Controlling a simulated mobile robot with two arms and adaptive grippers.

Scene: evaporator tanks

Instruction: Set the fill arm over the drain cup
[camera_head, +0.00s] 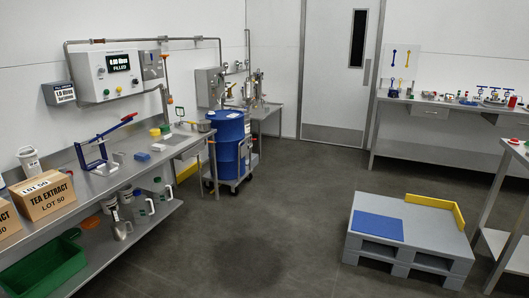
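A thin pipe with an orange piece near its end (170,99) hangs down at the right of the filling panel; it looks like the fill arm, but it is small and I cannot be sure. A small round steel cup (204,126) at the right end of the left bench, close to the blue drum, may be the drain cup. The pipe's end appears left of this cup, not over it. The filling panel (107,74) on the wall reads 0.00 litres filled. Neither of my grippers is in view.
A blue drum (230,140) stands on a wheeled cart beside the bench end. The steel bench (110,182) holds a blue press with a red handle (105,143) and cartons (45,195). A grey pallet (425,225) stands at right. The middle floor is clear.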

